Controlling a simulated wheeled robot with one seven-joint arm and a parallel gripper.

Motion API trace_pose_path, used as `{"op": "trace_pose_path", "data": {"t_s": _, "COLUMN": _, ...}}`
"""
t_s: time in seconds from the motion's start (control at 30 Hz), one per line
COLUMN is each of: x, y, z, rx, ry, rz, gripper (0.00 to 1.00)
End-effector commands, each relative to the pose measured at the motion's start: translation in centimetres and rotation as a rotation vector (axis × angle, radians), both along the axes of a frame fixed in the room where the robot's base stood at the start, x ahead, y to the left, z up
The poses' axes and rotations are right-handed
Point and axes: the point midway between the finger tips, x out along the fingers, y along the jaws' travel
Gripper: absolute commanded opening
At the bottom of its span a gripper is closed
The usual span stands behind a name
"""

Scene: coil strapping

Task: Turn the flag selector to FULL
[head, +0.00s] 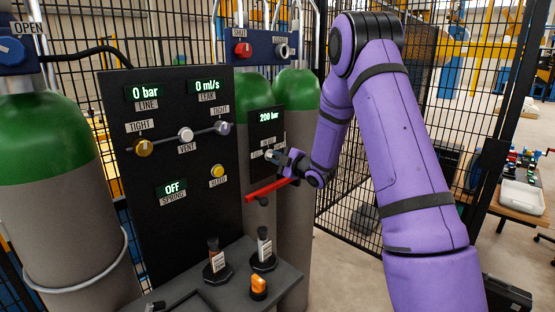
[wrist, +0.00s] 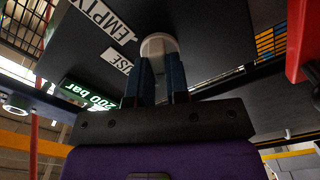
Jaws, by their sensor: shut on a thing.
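The flag selector is a pale round knob (wrist: 159,44) on a small dark panel (head: 265,134), under a green "200 bar" readout (head: 269,116). In the wrist view, labels reading EMPTY (wrist: 101,20) and USE (wrist: 118,62) stand beside the knob; the USE label is partly covered. I cannot make out a FULL label, and the selector's pointing direction is unclear. My gripper (wrist: 163,80) is shut on the knob, with one dark finger on each side. In the head view my gripper (head: 277,157) covers most of the knob and part of the lower labels.
A red lever (head: 268,189) sticks out just below my gripper. A small table (head: 285,282) below holds several small items. Mesh fencing stands behind.

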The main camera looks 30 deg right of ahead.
Motion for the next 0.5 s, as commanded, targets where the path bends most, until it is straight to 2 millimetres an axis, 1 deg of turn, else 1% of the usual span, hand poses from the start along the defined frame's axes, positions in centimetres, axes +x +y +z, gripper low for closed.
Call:
{"op": "trace_pose_path", "data": {"t_s": 0.2, "x": -0.07, "y": -0.05, "z": -0.14, "rx": -0.044, "ry": -0.011, "rz": -0.001, "gripper": 0.00}}
{"op": "trace_pose_path", "data": {"t_s": 0.5, "x": -0.07, "y": -0.06, "z": -0.15, "rx": -0.053, "ry": -0.013, "rz": -0.001, "gripper": 0.00}}
